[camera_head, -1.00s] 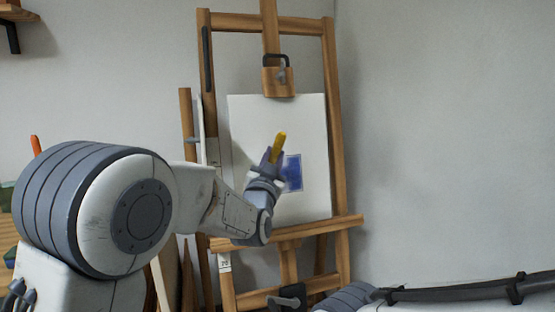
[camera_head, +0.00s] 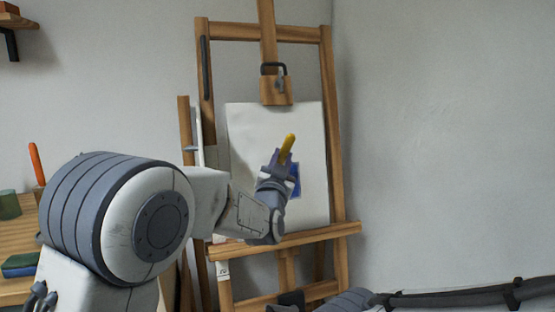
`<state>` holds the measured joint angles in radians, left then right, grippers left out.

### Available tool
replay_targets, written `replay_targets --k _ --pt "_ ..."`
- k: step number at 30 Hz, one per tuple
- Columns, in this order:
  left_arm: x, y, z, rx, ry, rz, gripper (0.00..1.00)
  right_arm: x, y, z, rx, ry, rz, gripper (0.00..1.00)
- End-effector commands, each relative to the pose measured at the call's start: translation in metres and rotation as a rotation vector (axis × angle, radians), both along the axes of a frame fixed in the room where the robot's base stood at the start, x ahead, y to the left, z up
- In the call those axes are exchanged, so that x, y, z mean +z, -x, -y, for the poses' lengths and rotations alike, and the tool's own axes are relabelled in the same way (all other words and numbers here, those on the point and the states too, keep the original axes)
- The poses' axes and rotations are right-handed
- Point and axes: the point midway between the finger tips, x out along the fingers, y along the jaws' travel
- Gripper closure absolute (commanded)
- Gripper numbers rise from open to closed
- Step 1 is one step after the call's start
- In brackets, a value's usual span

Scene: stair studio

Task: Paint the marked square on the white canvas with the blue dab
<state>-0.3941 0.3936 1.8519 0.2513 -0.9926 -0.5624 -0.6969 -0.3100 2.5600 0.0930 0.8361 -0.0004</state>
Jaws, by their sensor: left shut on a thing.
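The white canvas (camera_head: 255,120) stands upright on a wooden easel. A blue square patch (camera_head: 297,181) shows on its right middle part. My left gripper (camera_head: 281,160) is in front of the canvas and shut on a tool with a yellow, rounded handle (camera_head: 288,146). The gripper hides the left part of the blue patch. The tool's working end is hidden, so I cannot tell whether it touches the canvas. My right gripper is not in view.
The easel (camera_head: 333,150) has a ledge (camera_head: 300,237) under the canvas and a clamp block (camera_head: 276,91) above it. A wooden table (camera_head: 15,236) at left holds a green pot (camera_head: 9,205) and a blue-topped thing (camera_head: 20,265). The wall at right is bare.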

Motion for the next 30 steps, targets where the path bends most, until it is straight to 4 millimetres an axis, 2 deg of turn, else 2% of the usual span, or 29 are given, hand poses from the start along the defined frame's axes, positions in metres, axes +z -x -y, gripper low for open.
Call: replay_targets --k 6,30 --pt "-0.001 -0.005 0.014 -0.002 0.0 -0.001 1.0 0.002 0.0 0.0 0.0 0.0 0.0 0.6" --pt "-0.001 -0.013 0.044 -0.002 0.001 0.0 1.0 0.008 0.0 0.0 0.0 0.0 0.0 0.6"
